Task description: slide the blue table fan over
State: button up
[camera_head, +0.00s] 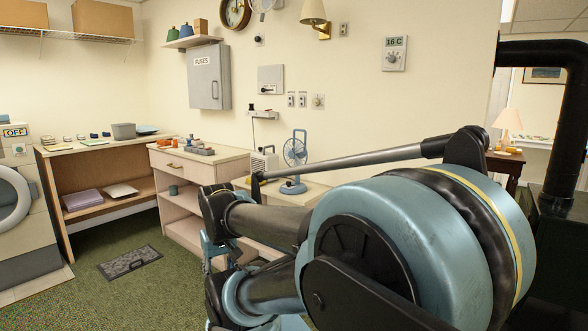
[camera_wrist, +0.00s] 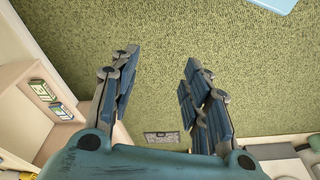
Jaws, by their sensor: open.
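The blue table fan (camera_head: 294,158) stands upright on the pale counter (camera_head: 318,190), behind my arm in the head view. Its round cage and base show, and my arm link passes in front of its lower part. I cannot make the fan out in the wrist view. My gripper (camera_wrist: 158,75) is open and empty in the wrist view, its two fingers apart over green carpet. In the head view the gripper end is low and left of the fan, apart from it, and partly hidden by my own arm.
A white heater-like box (camera_head: 264,162) stands just left of the fan. A wooden cabinet (camera_head: 190,168) with small items is further left. A grey floor mat (camera_head: 130,262) lies on the carpet; it also shows in the wrist view (camera_wrist: 162,137). A black pipe (camera_head: 566,130) stands at right.

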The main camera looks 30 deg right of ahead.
aim_at(298, 152)
jog(key=u, duration=0.05)
jog(key=k, duration=0.65)
jog(key=z, duration=0.4)
jog(key=i, duration=1.85)
jog(key=u, duration=0.35)
